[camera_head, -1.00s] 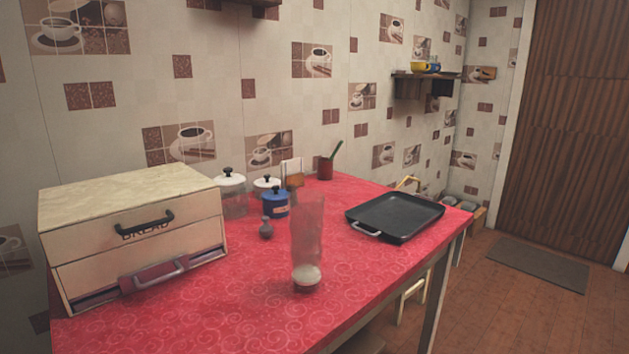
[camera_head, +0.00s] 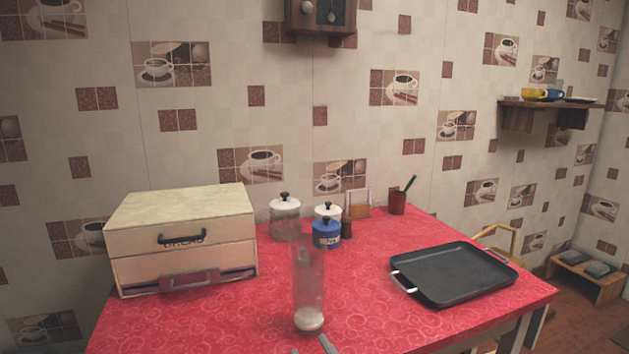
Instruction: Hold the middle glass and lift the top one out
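A tall, clear stack of glasses (camera_head: 309,280) stands upright near the front of the red counter (camera_head: 220,325), with something white in its bottom. The glasses are nested and see-through, so I cannot make out the separate rims of the top and middle ones. No gripper touches the stack. Small light grey pieces show at the bottom edge, just in front of the stack. They look like the fingertips of my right gripper (camera_head: 314,348), but most is cut off and I cannot tell its opening. My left gripper is not in view.
Behind the stack stand a blue canister (camera_head: 326,233), a white-lidded jar (camera_head: 285,217) and another white canister (camera_head: 328,211). A bread box (camera_head: 182,240) stands left, a black tray (camera_head: 455,273) right. The cloth around the stack is clear.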

